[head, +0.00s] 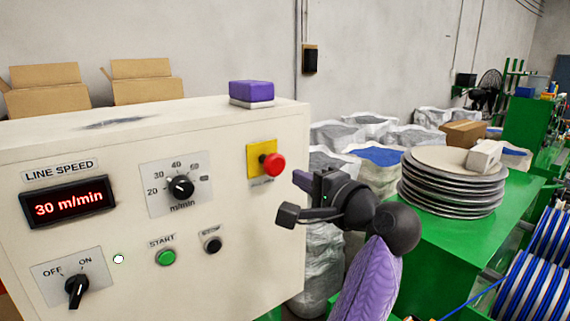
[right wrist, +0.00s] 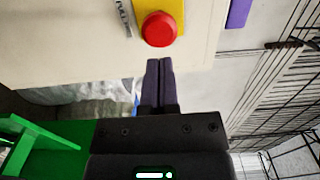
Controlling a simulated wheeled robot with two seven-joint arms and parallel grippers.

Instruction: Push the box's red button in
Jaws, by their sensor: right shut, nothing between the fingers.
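The control box (head: 225,230) is a cream cabinet filling the left of the head view. Its red button (head: 274,164) sticks out from a yellow plate (head: 256,150) at the upper right of its front. The red button also shows in the right wrist view (right wrist: 159,29), just beyond the fingertips. My right gripper (head: 298,180) is shut and empty, just right of and slightly below the button. In the right wrist view its two fingers (right wrist: 160,64) lie together, pointing at the button, with a small gap seen between. My left gripper is not in view.
The box front also has a green START button (head: 166,257), a black button (head: 212,244), a speed dial (head: 180,187) and an OFF/ON switch (head: 76,290). The display (head: 69,203) reads 30 m/min. A purple block (head: 251,92) lies on top. A green table (head: 480,220) with stacked discs stands right.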

